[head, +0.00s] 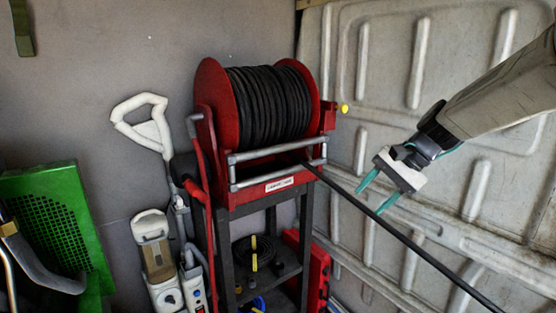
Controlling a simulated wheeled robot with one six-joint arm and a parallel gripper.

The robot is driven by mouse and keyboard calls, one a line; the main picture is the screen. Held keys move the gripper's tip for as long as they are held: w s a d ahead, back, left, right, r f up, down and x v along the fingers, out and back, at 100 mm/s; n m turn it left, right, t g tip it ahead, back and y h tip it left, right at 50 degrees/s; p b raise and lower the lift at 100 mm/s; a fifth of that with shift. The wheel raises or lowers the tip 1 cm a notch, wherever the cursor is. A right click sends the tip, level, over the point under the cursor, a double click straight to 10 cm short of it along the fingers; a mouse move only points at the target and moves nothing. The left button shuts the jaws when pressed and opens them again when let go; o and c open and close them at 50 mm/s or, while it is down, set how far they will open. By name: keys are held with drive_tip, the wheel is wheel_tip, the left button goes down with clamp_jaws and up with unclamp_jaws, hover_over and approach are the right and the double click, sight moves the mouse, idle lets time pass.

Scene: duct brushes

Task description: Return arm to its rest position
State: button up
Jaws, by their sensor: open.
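My gripper (377,194) is at the right of the head view, at the end of my arm, which reaches in from the right edge. Its two teal fingers are apart, with nothing between them. They point down and to the left. A black hose (435,263) runs from the reel down to the lower right and passes close to the fingertips in the picture. Whether they touch it I cannot tell.
A red hose reel (215,99) wound with black hose stands on a dark frame (225,250). A white-handled tool (146,133) and a white device (152,253) stand left of it. A green perforated panel (60,226) is at far left. A ribbed panel wall (395,60) lies behind my gripper.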

drive_tip(key=s+d+n+h, duration=0.2)
drive_tip(key=s+n+h, duration=0.1)
drive_tip(key=s, duration=1.2)
drive_tip(key=s+d+f+n+h, duration=0.1)
drive_tip(key=s+n, duration=0.4)
drive_tip(key=s, duration=1.1)
drive_tip(key=d+h, duration=0.1)
drive_tip(key=h, duration=0.1)
drive_tip(key=shift+d+f+h, duration=0.2)
drive_tip(key=shift+f+h, duration=0.1)
drive_tip(key=shift+h, duration=0.1)
drive_tip(key=shift+c, duration=0.3)
